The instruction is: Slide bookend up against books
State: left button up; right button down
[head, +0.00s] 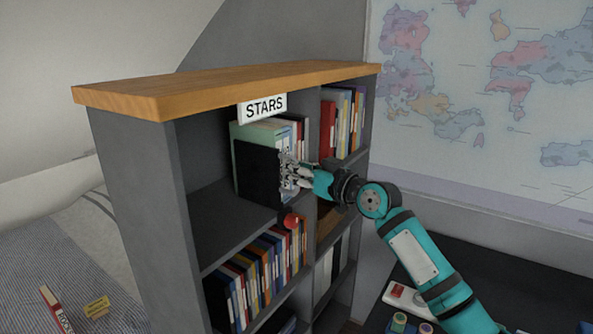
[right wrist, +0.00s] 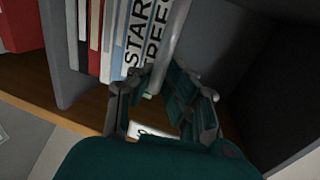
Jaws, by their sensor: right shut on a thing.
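The black bookend (head: 257,172) stands upright on the upper left shelf, in the head view. A row of books (head: 298,130) stands to its right, with a green book (head: 243,130) showing above it; I cannot tell whether bookend and books touch. My right gripper (head: 289,174) is at the bookend's front edge, shut on it, and its fingers hide part of that edge and the lower spines. My left gripper is not in view.
Bare shelf (head: 225,222) lies left of the bookend. A small red object (head: 290,221) is below my gripper. More books fill the lower shelf (head: 255,280) and the right compartment (head: 343,120).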

jog(key=shift+d, duration=0.15)
jog(key=c, duration=1.4)
grip_release()
jog(key=shift+d, duration=0.1)
jog(key=shift+o, duration=0.2)
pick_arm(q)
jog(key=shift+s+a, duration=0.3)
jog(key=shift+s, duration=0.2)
pick_arm(e)
jog(key=v, duration=1.2)
